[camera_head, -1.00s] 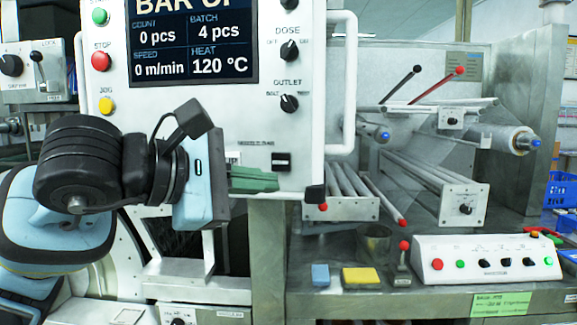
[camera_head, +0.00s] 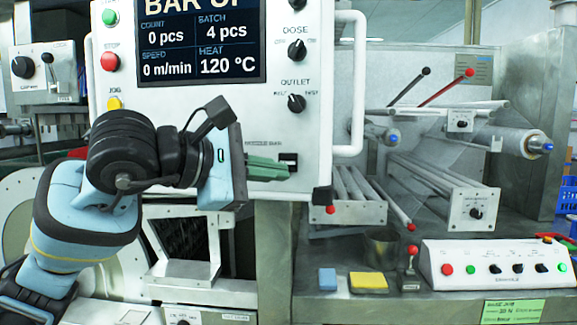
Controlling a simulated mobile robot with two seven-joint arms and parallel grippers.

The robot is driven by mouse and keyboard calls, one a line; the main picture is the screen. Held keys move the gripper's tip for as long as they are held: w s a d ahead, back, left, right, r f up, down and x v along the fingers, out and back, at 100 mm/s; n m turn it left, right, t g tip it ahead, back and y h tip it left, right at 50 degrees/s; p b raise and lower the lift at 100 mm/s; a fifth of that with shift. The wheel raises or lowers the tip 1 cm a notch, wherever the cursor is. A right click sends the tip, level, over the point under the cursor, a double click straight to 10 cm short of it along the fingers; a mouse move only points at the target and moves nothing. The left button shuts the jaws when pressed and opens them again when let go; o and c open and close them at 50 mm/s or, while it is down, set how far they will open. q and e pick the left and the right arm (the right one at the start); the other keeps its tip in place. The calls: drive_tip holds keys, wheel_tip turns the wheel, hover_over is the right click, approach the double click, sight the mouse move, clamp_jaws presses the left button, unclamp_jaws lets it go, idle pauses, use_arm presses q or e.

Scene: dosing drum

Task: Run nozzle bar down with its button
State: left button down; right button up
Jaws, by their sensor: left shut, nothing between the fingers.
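The white control panel (camera_head: 215,130) stands in front of me, and the top line of its screen (camera_head: 200,40) reads "BAR", with the rest partly cut off, apparently "UP". A small black button or switch (camera_head: 289,162) sits at the panel's lower right, beside a label that seems to say nozzle bar. My left gripper (camera_head: 268,169), with green fingers, is shut and empty. Its fingertips point right, just left of and slightly below the black button. I cannot tell whether they touch it. The nozzle bar itself I cannot make out. My right gripper is not in view.
A white handle (camera_head: 350,90) runs down the panel's right edge. Dose (camera_head: 297,50) and outlet (camera_head: 296,103) knobs sit above the button. On the steel bench lie a blue block (camera_head: 327,279), a yellow sponge (camera_head: 368,283) and a white button box (camera_head: 490,264).

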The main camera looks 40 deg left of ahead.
sight(288, 162)
use_arm(q)
drive_tip(key=shift+w+a, duration=0.45)
drive_tip(key=shift+w, duration=0.45)
drive_tip(key=shift+w+a, duration=0.4)
drive_tip(key=shift+w, duration=0.45)
idle(0.6)
drive_tip(key=shift+w+a, duration=0.15)
drive_tip(key=shift+w, duration=0.05)
drive_tip(key=shift+w, duration=0.15)
